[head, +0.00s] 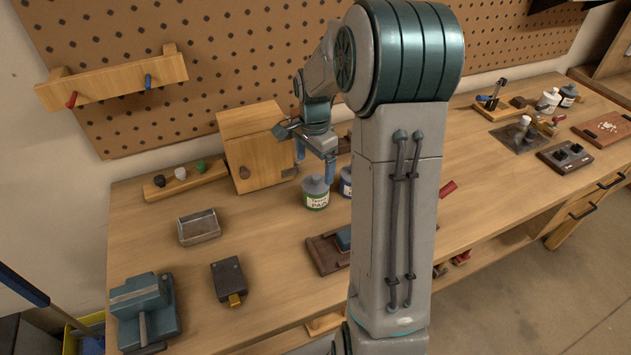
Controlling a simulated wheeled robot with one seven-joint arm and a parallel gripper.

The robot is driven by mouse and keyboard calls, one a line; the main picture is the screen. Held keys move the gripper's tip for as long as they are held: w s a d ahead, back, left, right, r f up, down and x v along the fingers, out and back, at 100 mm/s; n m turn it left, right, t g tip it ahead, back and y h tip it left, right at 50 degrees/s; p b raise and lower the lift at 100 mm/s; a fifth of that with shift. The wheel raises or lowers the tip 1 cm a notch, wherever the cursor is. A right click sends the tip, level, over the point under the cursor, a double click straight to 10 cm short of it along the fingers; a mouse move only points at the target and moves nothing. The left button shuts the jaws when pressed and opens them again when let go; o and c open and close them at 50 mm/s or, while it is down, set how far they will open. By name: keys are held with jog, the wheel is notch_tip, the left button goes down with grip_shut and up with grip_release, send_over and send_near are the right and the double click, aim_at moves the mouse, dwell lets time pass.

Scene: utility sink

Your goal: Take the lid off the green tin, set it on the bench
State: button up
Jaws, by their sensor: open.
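The green tin (317,199) stands upright on the wooden bench (270,275), in front of a small wooden cabinet. It has a green and white label, and a grey lid (316,183) appears to be on its top. My gripper (316,163) is open, with its blue fingers pointing down above and slightly behind the tin. The gap between the fingers looks empty. I cannot tell from this view whether a fingertip touches the lid. A blue-labelled tin (346,182) stands just right of the green one, partly hidden by my arm.
The wooden cabinet (255,150) stands behind the tins. A metal tray (199,227), a dark box (229,279) and a teal vise (143,308) are at left. A dark wooden board (325,254) lies in front. Bare bench lies between the tray and green tin.

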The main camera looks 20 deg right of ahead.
aim_at(316, 175)
jog(key=shift+s+d+f+p, duration=0.1)
jog(key=shift+f+p, duration=0.15)
jog(key=shift+f, duration=0.95)
jog(key=shift+d+f+p, duration=0.1)
jog(key=shift+f+p, duration=0.15)
jog(key=shift+f, duration=0.9)
jog(key=c, duration=1.1)
jog(key=shift+o, duration=0.2)
jog(key=shift+r, duration=0.1)
